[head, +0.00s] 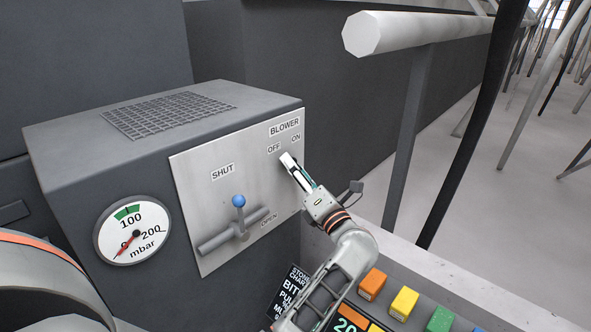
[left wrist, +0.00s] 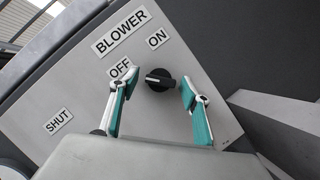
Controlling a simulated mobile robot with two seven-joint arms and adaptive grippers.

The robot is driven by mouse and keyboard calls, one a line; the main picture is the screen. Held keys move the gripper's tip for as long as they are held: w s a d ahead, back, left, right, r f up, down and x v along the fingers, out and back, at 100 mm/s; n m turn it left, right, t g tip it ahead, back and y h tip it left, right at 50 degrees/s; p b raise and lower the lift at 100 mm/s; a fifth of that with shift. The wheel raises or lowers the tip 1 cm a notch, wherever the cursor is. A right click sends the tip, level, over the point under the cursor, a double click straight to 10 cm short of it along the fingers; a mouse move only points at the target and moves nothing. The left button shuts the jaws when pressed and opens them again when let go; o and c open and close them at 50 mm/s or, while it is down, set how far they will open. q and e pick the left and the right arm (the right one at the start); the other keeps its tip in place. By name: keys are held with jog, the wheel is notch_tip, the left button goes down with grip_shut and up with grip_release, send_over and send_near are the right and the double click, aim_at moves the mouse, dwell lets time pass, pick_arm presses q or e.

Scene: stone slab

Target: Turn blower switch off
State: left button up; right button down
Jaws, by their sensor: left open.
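The blower switch (left wrist: 160,80) is a round black knob with a raised grip bar on a grey metal panel (left wrist: 75,150). In the left wrist view, its bar lies roughly across the picture, with a pale mark at the left end, on the side of the OFF label (left wrist: 121,69). The ON label (left wrist: 158,39) is above the knob. My left gripper (head: 290,164) is at the panel below the BLOWER label (head: 284,127). Its fingers are open, one on each side of the knob with gaps showing. In the head view the knob is hidden behind the gripper.
A blue-tipped lever (head: 239,201) sits left of my gripper, between SHUT and OPEN labels. A round mbar gauge (head: 132,231) is farther left. Coloured blocks (head: 404,303) lie below right of my arm. A pale rail (head: 420,32) runs above right.

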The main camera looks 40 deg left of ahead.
pick_arm(q)
jog(key=v, duration=0.7)
jog(key=shift+d+f, duration=0.15)
